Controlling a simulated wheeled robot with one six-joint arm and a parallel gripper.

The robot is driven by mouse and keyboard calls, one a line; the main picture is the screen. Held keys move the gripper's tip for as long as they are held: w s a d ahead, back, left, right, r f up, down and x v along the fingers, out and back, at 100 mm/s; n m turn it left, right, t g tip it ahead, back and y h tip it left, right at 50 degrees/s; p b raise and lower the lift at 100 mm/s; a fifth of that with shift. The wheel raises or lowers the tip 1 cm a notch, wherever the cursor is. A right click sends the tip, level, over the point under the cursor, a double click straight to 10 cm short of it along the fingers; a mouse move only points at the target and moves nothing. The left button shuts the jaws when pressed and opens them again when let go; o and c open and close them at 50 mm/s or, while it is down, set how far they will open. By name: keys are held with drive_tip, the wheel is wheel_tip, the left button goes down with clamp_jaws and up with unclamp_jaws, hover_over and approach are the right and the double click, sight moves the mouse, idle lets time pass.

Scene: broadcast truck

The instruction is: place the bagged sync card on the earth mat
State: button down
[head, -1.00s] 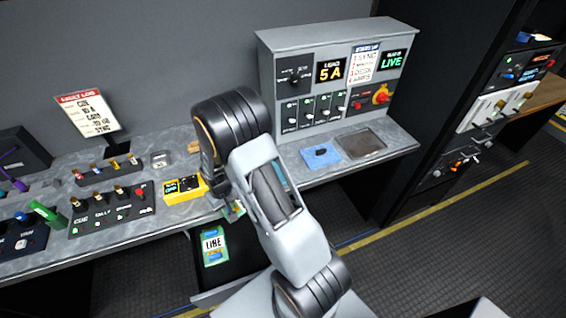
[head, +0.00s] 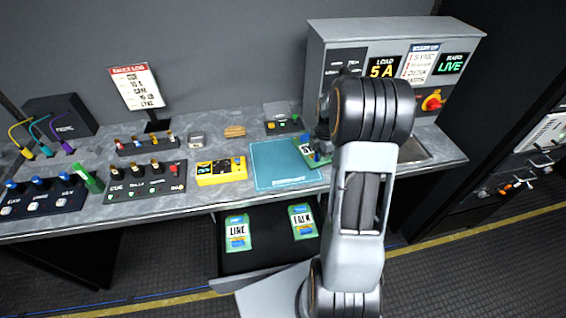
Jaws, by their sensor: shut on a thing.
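The earth mat (head: 272,178) is a flat teal sheet on the grey counter, left of my arm. My gripper (head: 319,146) is mostly hidden behind my own arm, at the mat's right edge. It is shut on a small green-edged card (head: 308,149), taken as the bagged sync card, whose label I cannot read. The card appears tilted and overlaps the mat's right side in the picture. I cannot tell whether it touches the mat.
An open drawer below holds the LINE card (head: 237,233) and the TALK card (head: 302,221). A yellow meter (head: 221,171) stands just left of the mat. The grey power cabinet (head: 330,50) rises behind my arm. A small box with buttons (head: 283,122) sits behind the mat.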

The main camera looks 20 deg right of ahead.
sight(302, 149)
drive_tip(key=shift+s+d+r+n, duration=0.25)
drive_tip(key=shift+d+r+n, duration=0.1)
drive_tip(key=shift+d+n, duration=0.35)
drive_tip(key=shift+w, duration=0.15)
drive_tip(key=shift+n, duration=0.3)
drive_tip(key=w+a+f, duration=0.1)
drive_tip(key=w, duration=0.1)
drive_tip(key=w+a+f+b, duration=0.1)
drive_tip(key=w+a+f, duration=0.1)
drive_tip(key=w, duration=0.1)
drive_tip(key=w+a+f+b, duration=0.1)
drive_tip(key=w+a, duration=0.1)
drive_tip(key=shift+w+a+f, duration=0.1)
drive_tip(key=shift+w+f, duration=0.1)
drive_tip(key=shift+f, duration=0.05)
drive_tip(key=w+f, duration=0.1)
drive_tip(key=w+a+f+b, duration=0.1)
drive_tip(key=f, duration=0.1)
drive_tip(key=w+a+f+b, duration=0.1)
drive_tip(key=shift+f, duration=0.15)
drive_tip(key=shift+w+a+f+b, duration=0.1)
drive_tip(key=shift+w+f+b, duration=0.05)
drive_tip(key=shift+f+b, duration=0.7)
drive_tip(key=shift+w+a+f+b, duration=0.15)
drive_tip(key=shift+f+b, duration=0.35)
drive_tip(key=shift+f, duration=0.55)
